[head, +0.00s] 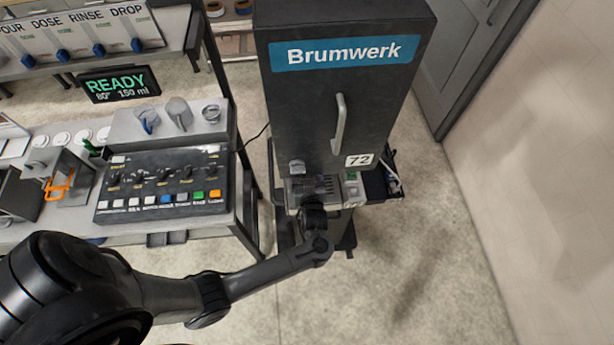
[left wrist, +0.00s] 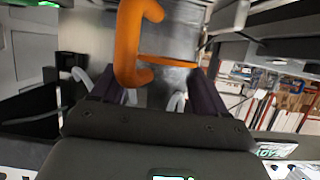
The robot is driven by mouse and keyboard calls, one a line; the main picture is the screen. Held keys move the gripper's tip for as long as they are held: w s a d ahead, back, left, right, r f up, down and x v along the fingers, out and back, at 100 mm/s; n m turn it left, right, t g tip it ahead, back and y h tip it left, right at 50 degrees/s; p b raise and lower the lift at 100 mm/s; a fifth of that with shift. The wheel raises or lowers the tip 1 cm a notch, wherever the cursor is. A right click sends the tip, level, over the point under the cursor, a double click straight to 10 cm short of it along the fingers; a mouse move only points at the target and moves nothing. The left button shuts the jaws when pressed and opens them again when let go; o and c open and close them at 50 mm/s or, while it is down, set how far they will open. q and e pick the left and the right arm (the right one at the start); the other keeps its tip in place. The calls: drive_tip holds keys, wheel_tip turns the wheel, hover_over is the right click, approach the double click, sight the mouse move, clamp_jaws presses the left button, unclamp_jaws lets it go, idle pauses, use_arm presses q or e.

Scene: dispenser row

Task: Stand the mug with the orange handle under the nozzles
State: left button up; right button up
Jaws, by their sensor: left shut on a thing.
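The mug's orange handle (left wrist: 128,50) fills the upper middle of the left wrist view, in front of a grey metal surface with an orange band. The mug is between the fingers of my left gripper (left wrist: 155,95), which is shut on it. In the head view my left gripper (head: 311,200) is at the lower front of the black Brumwerk machine (head: 300,110). There the gripper and wrist hide the mug, and no orange shows. A small grey fitting (head: 297,167) sits just above the gripper; I cannot make out the nozzles or whether the mug touches the machine. My right gripper is not in view.
A bench on the left carries a button panel (head: 165,183), cups (head: 178,113) on a grey block, and an orange bracket-shaped part (head: 60,187). A READY display (head: 118,84) stands behind. A dark side tray (head: 378,183) adjoins the machine. Floor at right is clear.

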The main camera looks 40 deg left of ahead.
use_arm(q)
drive_tip(key=shift+f+b, duration=0.4)
drive_tip(key=shift+f, duration=0.2)
drive_tip(key=o, duration=1.2)
drive_tip(key=shift+r, duration=0.1)
drive_tip(key=shift+c, duration=0.2)
